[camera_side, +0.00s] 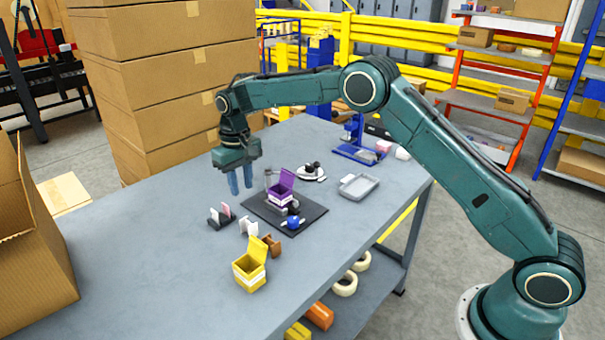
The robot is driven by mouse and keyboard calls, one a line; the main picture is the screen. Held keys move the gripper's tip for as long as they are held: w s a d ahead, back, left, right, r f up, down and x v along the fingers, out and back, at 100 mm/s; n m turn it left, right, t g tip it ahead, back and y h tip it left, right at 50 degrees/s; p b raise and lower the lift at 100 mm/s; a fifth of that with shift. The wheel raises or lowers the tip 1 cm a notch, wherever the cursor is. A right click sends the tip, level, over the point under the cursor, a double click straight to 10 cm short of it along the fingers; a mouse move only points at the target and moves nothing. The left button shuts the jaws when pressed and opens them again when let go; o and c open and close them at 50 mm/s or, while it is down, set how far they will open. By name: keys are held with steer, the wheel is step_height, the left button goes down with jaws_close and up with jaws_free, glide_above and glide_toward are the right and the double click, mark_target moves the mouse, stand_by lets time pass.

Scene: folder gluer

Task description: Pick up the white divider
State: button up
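A small white upright piece (249,227), which looks like the white divider, stands on the grey table (130,270) between a dark holder and a yellow box. My gripper (241,190) points down above the table, up and slightly left of the white piece in the picture. Its two blue fingers are apart with nothing between them. The dark holder (220,221) holds thin white and pink pieces. A brown piece (271,246) stands just right of the white piece.
An open yellow box (249,275) stands in front. A purple box (282,192) sits in a fixture on a black mat (312,212). A grey tray (359,186) lies to the right. A large cardboard box (40,260) stands left; the table's front left is clear.

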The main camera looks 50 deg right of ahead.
glide_above(248, 222)
step_height(248, 222, down, 6)
steer(key=shift+a+f, duration=0.15)
steer(key=shift+f, duration=0.05)
steer(key=shift+w, duration=0.1)
steer(key=shift+d+f, duration=0.15)
steer(key=shift+f, duration=1.15)
steer(key=shift+d+f, duration=0.1)
steer(key=shift+f, duration=1.2)
jaws_close()
